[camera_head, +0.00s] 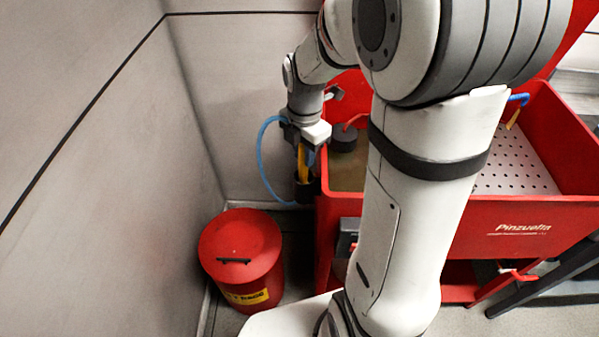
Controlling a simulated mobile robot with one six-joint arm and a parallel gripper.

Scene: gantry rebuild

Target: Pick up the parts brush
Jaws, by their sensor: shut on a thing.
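My gripper (304,140) is at the left end of the red parts washer, pointing down. It is shut on the upper end of a narrow yellow upright piece, which I take to be the parts brush (302,163). The brush's lower end is at a small dark cup (303,189) on the washer's left side; whether it is still inside the cup is too small to tell. A thin blue hose (262,157) loops left from beside the gripper down to the cup. A bit of blue also shows beside the yellow piece. The jaws hide the brush's top.
The red washer basin (520,213) has a perforated tray (508,165) and a dark round object (343,139) inside. A red lidded bin (240,258) stands on the floor at left, near grey walls. My arm hides the basin's middle.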

